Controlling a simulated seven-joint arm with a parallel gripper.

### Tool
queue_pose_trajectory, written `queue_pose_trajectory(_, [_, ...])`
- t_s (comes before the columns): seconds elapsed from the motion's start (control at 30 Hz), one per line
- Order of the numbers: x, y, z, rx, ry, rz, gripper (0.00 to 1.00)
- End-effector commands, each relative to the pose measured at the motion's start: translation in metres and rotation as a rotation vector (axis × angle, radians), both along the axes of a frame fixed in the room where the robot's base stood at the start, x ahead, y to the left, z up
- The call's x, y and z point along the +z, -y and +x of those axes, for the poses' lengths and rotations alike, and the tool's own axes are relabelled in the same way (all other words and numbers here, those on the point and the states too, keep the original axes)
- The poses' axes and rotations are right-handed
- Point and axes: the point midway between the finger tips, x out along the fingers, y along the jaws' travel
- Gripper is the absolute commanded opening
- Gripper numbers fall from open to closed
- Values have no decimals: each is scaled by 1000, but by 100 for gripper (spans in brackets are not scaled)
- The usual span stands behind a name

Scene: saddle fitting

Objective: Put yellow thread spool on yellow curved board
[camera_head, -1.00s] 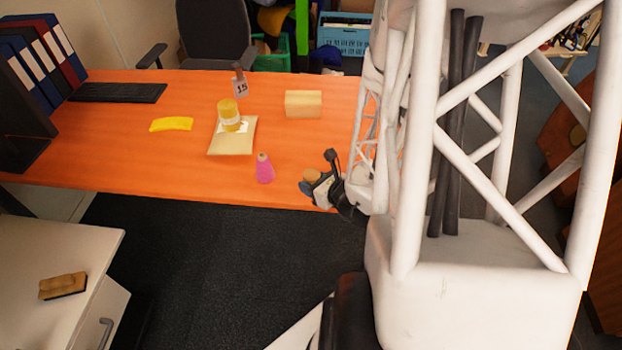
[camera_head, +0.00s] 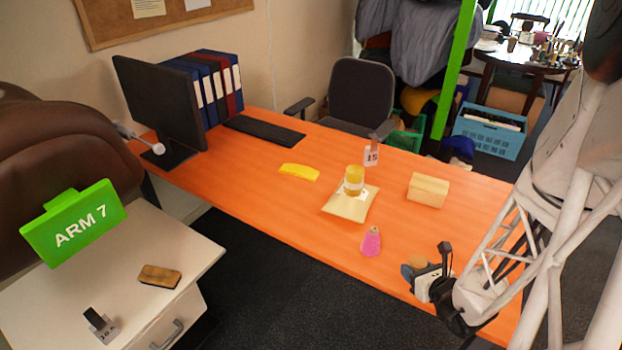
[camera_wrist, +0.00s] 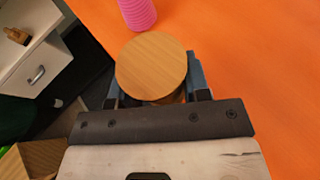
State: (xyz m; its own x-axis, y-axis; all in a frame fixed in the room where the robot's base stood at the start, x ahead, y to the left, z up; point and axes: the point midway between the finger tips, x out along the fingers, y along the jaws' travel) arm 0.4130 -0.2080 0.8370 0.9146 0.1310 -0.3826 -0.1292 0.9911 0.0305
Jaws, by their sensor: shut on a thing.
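My gripper (camera_head: 428,272) is at the front right of the orange desk. It is shut on a round, wood-coloured thing (camera_head: 416,263). In the wrist view its flat disc end (camera_wrist: 151,65) faces the camera between the fingers (camera_wrist: 154,88); its sides are mostly hidden, so I cannot tell whether it is the yellow thread spool. A yellow curved piece (camera_head: 299,172) lies on the desk, left of centre, away from my gripper. A yellow-topped cylinder (camera_head: 354,176) stands on a cream, pillow-shaped board (camera_head: 343,209) mid-desk; a pale band circles its lower part.
A pink cone (camera_head: 371,242) stands near the front edge, left of my gripper; it also shows in the wrist view (camera_wrist: 137,12). A keyboard (camera_head: 264,130) and monitor (camera_head: 160,105) occupy the left end.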

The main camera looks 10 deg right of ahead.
Motion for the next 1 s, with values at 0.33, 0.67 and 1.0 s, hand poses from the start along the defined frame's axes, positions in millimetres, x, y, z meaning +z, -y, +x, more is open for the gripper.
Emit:
queue_pose_trajectory(0.33, [11, 16, 77, 80, 2, -2, 20])
queue_pose_trajectory(0.67, [28, 11, 172, 177, 1, -2, 20])
queue_pose_trajectory(1.0, [35, -30, 232, 307, 1, -2, 20])
